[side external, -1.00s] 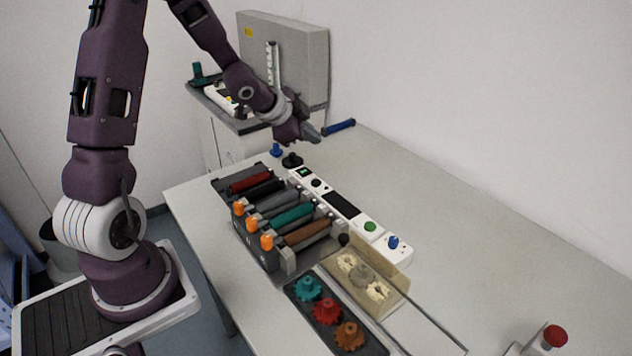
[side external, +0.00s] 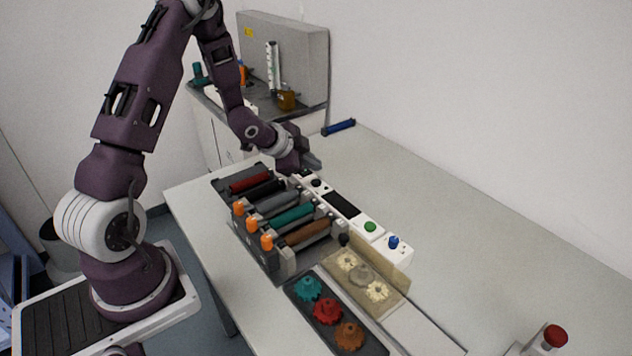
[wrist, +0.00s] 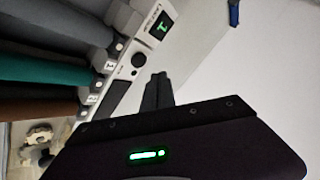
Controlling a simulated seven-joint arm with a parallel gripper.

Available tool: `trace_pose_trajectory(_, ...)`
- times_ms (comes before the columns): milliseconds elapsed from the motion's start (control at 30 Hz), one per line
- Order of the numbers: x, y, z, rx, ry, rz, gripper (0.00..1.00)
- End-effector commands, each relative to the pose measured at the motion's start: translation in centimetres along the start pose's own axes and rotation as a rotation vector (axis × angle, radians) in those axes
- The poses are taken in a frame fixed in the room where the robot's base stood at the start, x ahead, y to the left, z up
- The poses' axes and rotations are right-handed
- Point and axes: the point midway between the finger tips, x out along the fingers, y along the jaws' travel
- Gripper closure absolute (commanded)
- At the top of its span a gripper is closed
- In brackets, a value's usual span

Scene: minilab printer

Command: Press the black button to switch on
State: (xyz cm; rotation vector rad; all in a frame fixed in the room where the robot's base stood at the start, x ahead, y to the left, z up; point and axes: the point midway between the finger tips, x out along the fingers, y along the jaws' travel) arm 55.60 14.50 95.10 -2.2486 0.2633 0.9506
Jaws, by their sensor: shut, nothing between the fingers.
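The black button (side external: 316,182) is a small round disc near the far end of the white control panel (side external: 358,218). In the wrist view the black button (wrist: 138,60) lies just up and left of my fingertips. My gripper (side external: 312,164) is shut and empty, close to the far end of the panel. In the wrist view my gripper (wrist: 157,85) points toward the panel. The fingers look apart from the button, though the exact height gap cannot be told. A small dark display (wrist: 160,27) with a green symbol sits beyond the button.
A dark screen (side external: 341,204), a green button (side external: 370,227) and a blue knob (side external: 393,242) share the panel. Coloured rollers (side external: 292,217) stand left of it. The table to the right is largely clear; a red button (side external: 555,336) stands at the front right.

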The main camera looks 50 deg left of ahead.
Motion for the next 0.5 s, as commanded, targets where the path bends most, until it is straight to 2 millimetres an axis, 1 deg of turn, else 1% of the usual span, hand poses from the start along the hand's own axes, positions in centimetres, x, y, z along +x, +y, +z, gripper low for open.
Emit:
trace_pose_trajectory(67,0.58,0.52,0.40,0.001,0.000,0.003,1.00)
trace_pose_trajectory(200,1.14,0.87,0.87,0.000,-0.001,0.000,1.00)
trace_pose_trajectory(500,1.28,0.95,0.95,0.001,0.000,-0.001,1.00)
